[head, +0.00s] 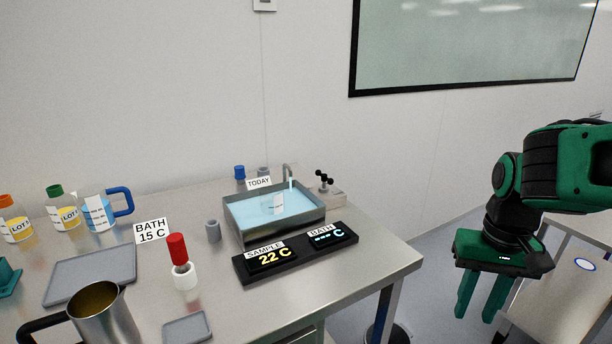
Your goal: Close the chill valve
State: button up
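A black handle with several knobs (324,179) sits on a small pale block (331,197) at the right rear of the bath; it looks like the chill valve, though I can read no label on it. A curved metal spout (287,170) beside it points down into the steel bath (234,230), which holds light blue water. A pale blue streak under the spout looks like running water. My gripper (482,307) hangs to the right of the table, fingers down, open and empty. It is well apart from the handle.
A black display (295,258) reads SAMPLE 22 C; its BATH figure shows dashes. The table's right corner (400,262) is bare.

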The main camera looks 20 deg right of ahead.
aim_at(324, 178)
jog(key=u, duration=0.75)
jog(key=k, duration=0.5)
jog(key=z, duration=0.35)
jog(key=i, duration=1)
